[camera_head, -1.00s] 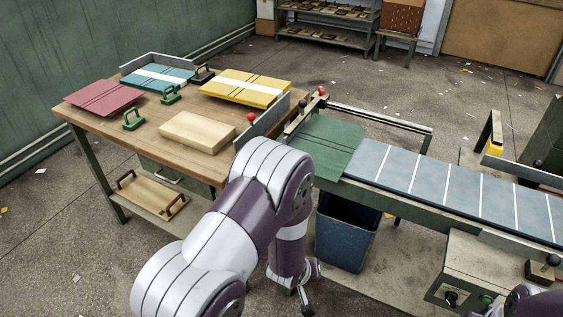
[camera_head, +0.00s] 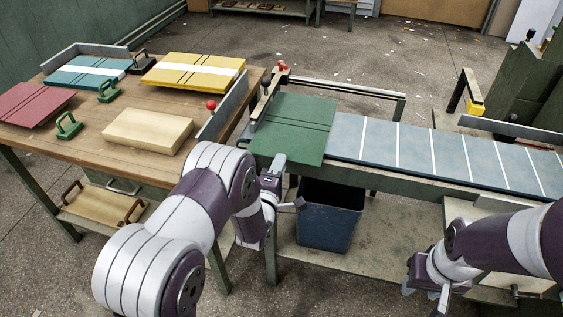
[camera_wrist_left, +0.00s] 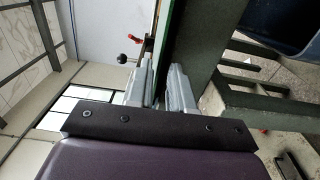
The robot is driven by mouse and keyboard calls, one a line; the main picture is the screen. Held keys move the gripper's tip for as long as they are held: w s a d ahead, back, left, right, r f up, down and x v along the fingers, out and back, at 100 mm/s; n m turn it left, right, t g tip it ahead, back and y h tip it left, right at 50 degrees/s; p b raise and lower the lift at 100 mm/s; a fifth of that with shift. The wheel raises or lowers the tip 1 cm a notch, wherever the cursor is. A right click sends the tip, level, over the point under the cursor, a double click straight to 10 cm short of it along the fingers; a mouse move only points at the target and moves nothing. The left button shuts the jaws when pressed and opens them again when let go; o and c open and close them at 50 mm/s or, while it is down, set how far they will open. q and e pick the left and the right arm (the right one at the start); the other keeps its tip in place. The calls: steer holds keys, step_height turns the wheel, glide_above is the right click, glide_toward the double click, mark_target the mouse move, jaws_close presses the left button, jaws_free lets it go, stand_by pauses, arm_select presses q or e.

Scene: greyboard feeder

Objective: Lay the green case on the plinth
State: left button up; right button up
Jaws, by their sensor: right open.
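The green case (camera_head: 297,118), a flat dark-green board with two darker lines across it, lies at the left end of the blue-grey feeder belt, its front edge facing me. The pale wooden block (camera_head: 148,131) on the wooden table appears to be the plinth; its top is bare. My left gripper (camera_head: 275,172) is at the case's front edge. In the left wrist view its two fingers (camera_wrist_left: 160,88) stand on either side of a green edge; whether they press on it I cannot tell. My right gripper (camera_head: 424,284) is open and empty at lower right.
The wooden table (camera_head: 100,165) also bears a red case (camera_head: 32,103), a teal case (camera_head: 88,73), a yellow case (camera_head: 195,72) and green-handled tools. A metal fence with a red knob (camera_head: 211,105) stands between block and feeder. A blue bin (camera_head: 328,215) is below.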

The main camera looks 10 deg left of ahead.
arm_select(q)
steer(key=w+b, duration=0.1)
steer(key=w, duration=0.2)
steer(key=shift+c, duration=0.5)
